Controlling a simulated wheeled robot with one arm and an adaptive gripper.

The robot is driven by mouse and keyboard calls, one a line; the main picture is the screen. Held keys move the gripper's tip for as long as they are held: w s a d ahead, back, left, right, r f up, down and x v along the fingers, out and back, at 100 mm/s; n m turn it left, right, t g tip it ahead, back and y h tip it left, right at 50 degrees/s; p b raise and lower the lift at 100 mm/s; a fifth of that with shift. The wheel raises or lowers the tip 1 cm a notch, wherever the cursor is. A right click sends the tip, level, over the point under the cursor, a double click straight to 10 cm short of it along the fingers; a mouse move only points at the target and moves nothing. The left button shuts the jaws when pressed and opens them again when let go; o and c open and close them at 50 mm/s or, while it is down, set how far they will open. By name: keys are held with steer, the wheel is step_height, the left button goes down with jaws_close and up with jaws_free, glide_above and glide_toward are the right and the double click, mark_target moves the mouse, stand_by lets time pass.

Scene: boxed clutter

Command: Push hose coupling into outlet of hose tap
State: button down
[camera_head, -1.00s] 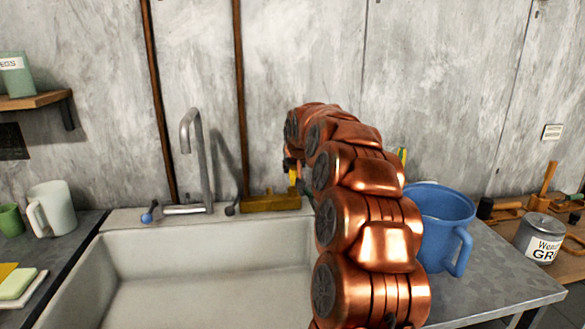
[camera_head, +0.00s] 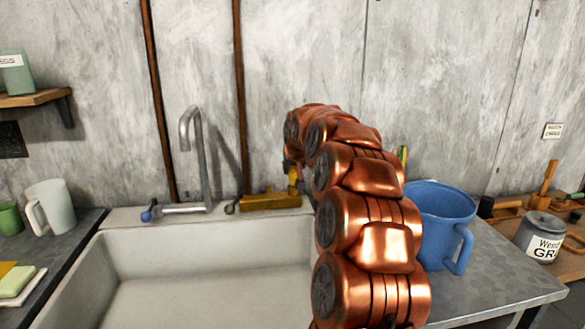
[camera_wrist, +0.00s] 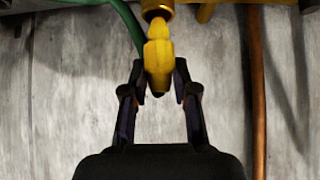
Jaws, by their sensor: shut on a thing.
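The yellow hose coupling (camera_wrist: 158,62) stands upright between the two dark fingers of my gripper (camera_wrist: 158,84) in the wrist view. My gripper is shut on it. Its narrower upper end meets the brass outlet of the hose tap (camera_wrist: 157,9) at the top edge of that view. I cannot tell how deep it sits in the outlet. In the head view a small yellow part (camera_head: 293,174) shows at the wall, left of my copper-coloured arm. My arm hides the gripper and most of the tap there.
A green hose (camera_wrist: 130,24) runs left of the coupling, and a brown pipe (camera_wrist: 258,100) runs down the wall at right. A sink (camera_head: 90,278) with a grey faucet (camera_head: 203,160) is at left. A blue jug (camera_head: 437,202) stands close right of my arm.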

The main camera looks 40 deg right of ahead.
steer(key=shift+f+b, duration=0.8)
steer(key=shift+f, duration=0.7)
steer(key=c, duration=0.8)
jaws_free()
steer(key=shift+r, duration=0.1)
steer(key=v, duration=1.2)
